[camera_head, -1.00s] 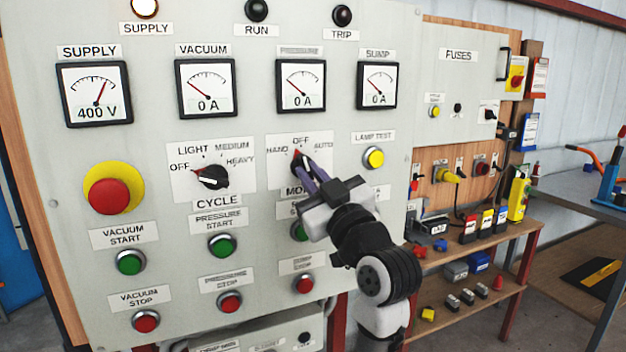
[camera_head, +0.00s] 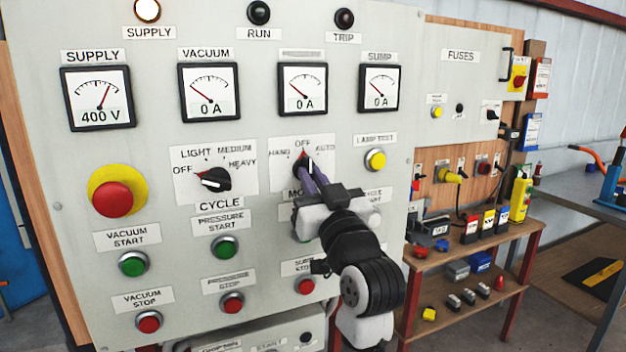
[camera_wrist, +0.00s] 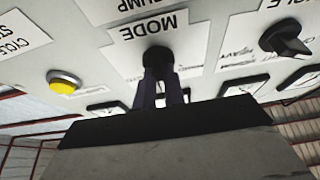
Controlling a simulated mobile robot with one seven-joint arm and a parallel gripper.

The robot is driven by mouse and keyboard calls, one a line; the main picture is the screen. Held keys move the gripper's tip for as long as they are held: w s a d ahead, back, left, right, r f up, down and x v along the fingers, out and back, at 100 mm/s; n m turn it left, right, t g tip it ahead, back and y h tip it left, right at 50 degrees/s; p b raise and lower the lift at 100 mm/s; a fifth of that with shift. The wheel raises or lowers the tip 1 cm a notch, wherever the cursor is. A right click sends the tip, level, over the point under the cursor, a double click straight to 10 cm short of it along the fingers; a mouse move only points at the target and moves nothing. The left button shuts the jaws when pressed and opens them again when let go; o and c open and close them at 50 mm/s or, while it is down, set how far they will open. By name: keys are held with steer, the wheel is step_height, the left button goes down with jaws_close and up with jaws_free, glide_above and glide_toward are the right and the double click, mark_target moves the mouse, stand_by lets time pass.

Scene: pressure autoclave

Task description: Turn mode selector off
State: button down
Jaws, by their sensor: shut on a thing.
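The mode selector (camera_head: 301,160) is a black rotary knob with a red pointer on the grey panel, with a label plate (camera_head: 280,146) reading HAND, OFF and AUTO. Its red pointer points about straight up, toward OFF. My gripper (camera_head: 308,172) reaches it from the lower right, with its purple fingers shut on the knob and covering part of it and the MODE label. In the wrist view, which is upside down, the fingers (camera_wrist: 159,78) lie either side of the black knob (camera_wrist: 158,57).
The cycle selector (camera_head: 214,179) is to the left, and the yellow lamp test button (camera_head: 375,160) to the right. Green and red push buttons sit below, the red sump stop (camera_head: 305,286) near my arm. A large red emergency button (camera_head: 113,198) is at far left.

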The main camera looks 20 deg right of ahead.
steer(key=c, duration=1.5)
jaws_free()
steer(key=b+v, duration=0.4)
steer(key=v, duration=1)
steer(key=shift+w, duration=0.1)
